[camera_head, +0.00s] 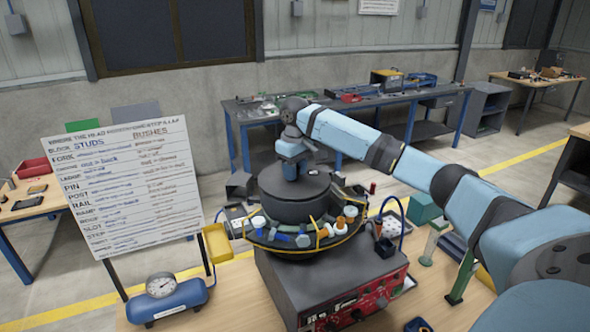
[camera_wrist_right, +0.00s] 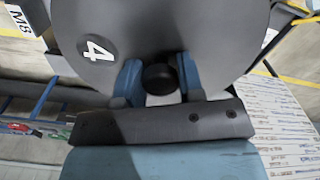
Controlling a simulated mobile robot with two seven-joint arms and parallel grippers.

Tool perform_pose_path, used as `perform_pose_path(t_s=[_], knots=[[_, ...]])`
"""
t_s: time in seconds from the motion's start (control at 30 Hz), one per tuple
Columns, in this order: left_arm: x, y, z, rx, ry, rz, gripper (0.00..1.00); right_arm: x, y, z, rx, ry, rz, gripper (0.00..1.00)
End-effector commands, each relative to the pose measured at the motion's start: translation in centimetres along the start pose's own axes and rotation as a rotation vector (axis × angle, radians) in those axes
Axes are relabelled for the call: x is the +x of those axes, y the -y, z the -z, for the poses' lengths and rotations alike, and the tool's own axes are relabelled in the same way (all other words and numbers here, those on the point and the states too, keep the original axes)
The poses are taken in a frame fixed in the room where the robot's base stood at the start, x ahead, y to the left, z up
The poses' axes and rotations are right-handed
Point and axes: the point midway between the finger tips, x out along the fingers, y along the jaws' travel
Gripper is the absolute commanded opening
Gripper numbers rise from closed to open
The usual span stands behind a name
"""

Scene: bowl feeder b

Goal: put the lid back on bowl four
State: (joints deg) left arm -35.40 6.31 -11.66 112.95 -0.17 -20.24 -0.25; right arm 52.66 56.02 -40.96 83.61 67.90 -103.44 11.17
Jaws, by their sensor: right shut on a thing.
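My right gripper (camera_head: 292,168) is over the bowl feeder at the middle of the head view. In the right wrist view its blue fingers (camera_wrist_right: 158,80) are shut on the dark knob (camera_wrist_right: 159,77) of a grey round lid (camera_wrist_right: 160,30). The lid carries a white label with a 4 (camera_wrist_right: 96,48). In the head view the dark lid (camera_head: 318,183) shows below the gripper, over the dark round bowl (camera_head: 295,211). I cannot tell whether the lid touches the bowl's rim. My left gripper is out of view.
The bowl stands on a grey box with a red panel (camera_head: 365,310). Several small orange, white and blue parts ring it. A lettered board (camera_head: 135,190) and a blue tank with a gauge (camera_head: 167,298) stand at left. A blue-legged workbench (camera_head: 340,105) is behind.

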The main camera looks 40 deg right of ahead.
Motion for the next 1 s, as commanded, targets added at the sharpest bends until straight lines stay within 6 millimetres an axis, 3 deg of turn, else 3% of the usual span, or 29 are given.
perform_pose_path(t_s=[0.4, 0.43, 0.53, 0.83, 1.0], knots=[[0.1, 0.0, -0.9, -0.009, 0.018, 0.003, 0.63, 0.8, 0.0, 0.0, 0.000, -0.001, 0.000, 0.02], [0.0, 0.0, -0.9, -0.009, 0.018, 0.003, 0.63, 0.9, 0.0, 0.0, 0.000, -0.001, 0.000, 0.37], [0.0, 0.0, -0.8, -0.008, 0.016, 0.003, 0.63, 0.9, 0.0, 0.0, 0.000, -0.001, 0.000, 0.60], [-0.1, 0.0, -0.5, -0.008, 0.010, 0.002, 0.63, 0.7, 0.0, 0.0, 0.000, -0.002, -0.001, 0.61], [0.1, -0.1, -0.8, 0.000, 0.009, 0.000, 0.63, -0.8, 0.0, 0.1, 0.000, -0.005, 0.000, 0.61]])
